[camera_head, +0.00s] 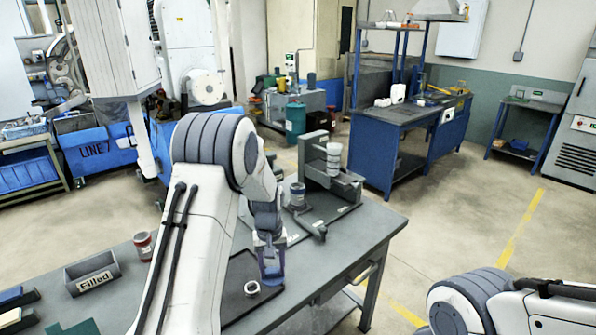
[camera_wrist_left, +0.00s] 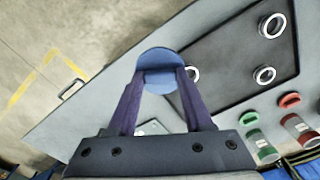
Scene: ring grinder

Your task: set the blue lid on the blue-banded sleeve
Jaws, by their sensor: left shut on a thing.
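My left gripper (camera_head: 271,268) is shut on the blue lid (camera_wrist_left: 158,66) and holds it above the bench's dark mat. The lid is a flat round disc between the two fingertips in the left wrist view. In the head view it shows only as a small blue patch, mostly hidden. A small grey sleeve with a dark, bluish band (camera_head: 297,196) stands upright behind the gripper, beside the grinder fixture; its band colour is hard to tell. My right gripper is out of view; only part of its arm shows at bottom right.
Metal rings (camera_wrist_left: 264,75) lie on the dark mat (camera_wrist_left: 235,60). Green-banded (camera_wrist_left: 258,146) and red-banded (camera_wrist_left: 298,126) sleeves stand beside it. The grinder fixture (camera_head: 322,165) rises at the bench's far end.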

